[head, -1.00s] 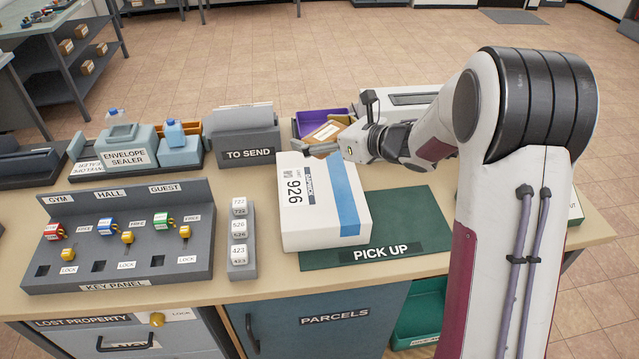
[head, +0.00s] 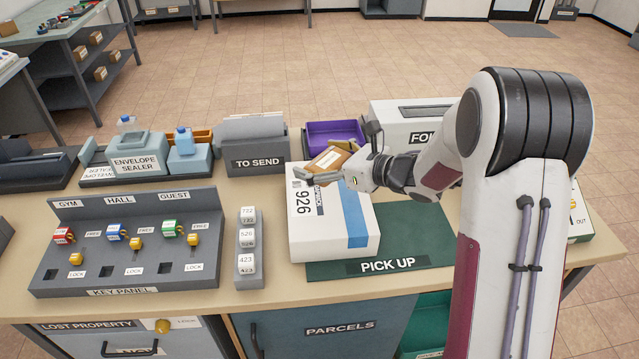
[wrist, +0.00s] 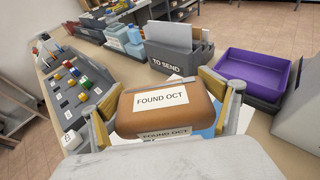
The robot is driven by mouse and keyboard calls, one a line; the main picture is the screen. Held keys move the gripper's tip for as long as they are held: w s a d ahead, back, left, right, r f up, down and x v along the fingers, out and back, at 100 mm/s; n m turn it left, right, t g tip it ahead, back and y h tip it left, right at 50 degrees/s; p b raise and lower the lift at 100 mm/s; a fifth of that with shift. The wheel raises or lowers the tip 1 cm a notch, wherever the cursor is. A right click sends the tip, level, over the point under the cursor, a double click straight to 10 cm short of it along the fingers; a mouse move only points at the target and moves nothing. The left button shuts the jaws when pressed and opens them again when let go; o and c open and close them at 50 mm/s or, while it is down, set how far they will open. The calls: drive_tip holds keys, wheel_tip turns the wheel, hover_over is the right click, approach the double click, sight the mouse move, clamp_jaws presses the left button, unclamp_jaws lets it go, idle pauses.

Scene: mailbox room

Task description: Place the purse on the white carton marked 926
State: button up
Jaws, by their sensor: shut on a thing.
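The purse (head: 331,158) is a small brown pouch. In the wrist view it (wrist: 180,116) carries a white label reading FOUND OCT and sits between my fingers. My gripper (head: 327,174) is shut on it, over the far part of the white carton. The white carton marked 926 (head: 318,230) has a blue stripe and lies flat on the counter, partly on the green PICK UP mat (head: 420,240). Whether the purse touches the carton's top is unclear; my fingers hide its lower edge.
The grey TO SEND holder (head: 258,152) stands behind and left of the carton. A purple tray (head: 345,130) is just behind the purse. A number stand (head: 247,250) and the key panel (head: 125,278) are to the left. The carton's near top is clear.

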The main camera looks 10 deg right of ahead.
sight(318, 190)
drive_tip(key=shift+f, duration=1.7)
drive_tip(key=shift+f, duration=0.1)
drive_tip(key=shift+f, duration=1.8)
drive_tip(key=shift+f, duration=0.1)
drive_tip(key=o, duration=1.1)
drive_tip(key=shift+c, duration=0.2)
drive_tip(key=shift+v, duration=6.05)
